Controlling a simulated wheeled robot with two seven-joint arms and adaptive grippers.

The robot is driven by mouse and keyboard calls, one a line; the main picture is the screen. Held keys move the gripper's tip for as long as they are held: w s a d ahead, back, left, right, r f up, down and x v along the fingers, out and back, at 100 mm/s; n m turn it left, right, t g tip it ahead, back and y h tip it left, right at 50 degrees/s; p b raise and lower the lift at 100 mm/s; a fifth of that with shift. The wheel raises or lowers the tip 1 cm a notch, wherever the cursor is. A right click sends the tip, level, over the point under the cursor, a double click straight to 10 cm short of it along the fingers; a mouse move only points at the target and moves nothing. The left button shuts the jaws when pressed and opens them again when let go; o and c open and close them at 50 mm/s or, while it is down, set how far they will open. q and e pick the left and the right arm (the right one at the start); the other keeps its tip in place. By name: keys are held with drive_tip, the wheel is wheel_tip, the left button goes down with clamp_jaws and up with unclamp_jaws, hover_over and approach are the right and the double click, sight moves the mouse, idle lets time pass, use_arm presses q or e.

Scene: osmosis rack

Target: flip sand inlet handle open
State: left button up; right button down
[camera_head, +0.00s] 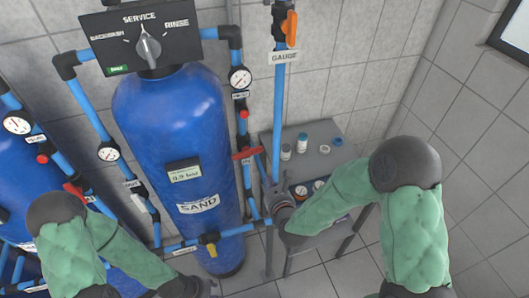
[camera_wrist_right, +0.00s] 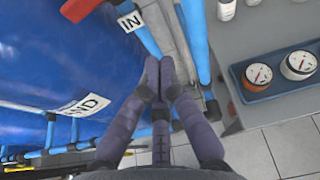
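The red handle (camera_head: 245,153) with a small label at it sits on the blue piping just right of the tank marked SAND (camera_head: 197,205). It lies roughly crosswise to the upright pipe.
A grey table (camera_head: 318,165) with small bottles and a tray of gauges (camera_wrist_right: 285,80) stands right of the piping. A blue pipe (camera_head: 279,110) with an orange handle (camera_head: 291,28) rises behind. A yellow valve (camera_head: 210,240) sits low before the tank.

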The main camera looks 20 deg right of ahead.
sight(248, 153)
drive_tip(key=shift+w+d+r+m, duration=0.15)
drive_tip(key=shift+r+m, duration=0.15)
drive_tip(key=shift+r, duration=0.15)
drive_tip(key=x, duration=1)
drive_tip(key=r, duration=0.1)
drive_tip(key=r+p, duration=0.1)
drive_tip(key=r, duration=0.2)
drive_tip(key=shift+a, duration=0.25)
drive_tip(key=shift+w, duration=0.1)
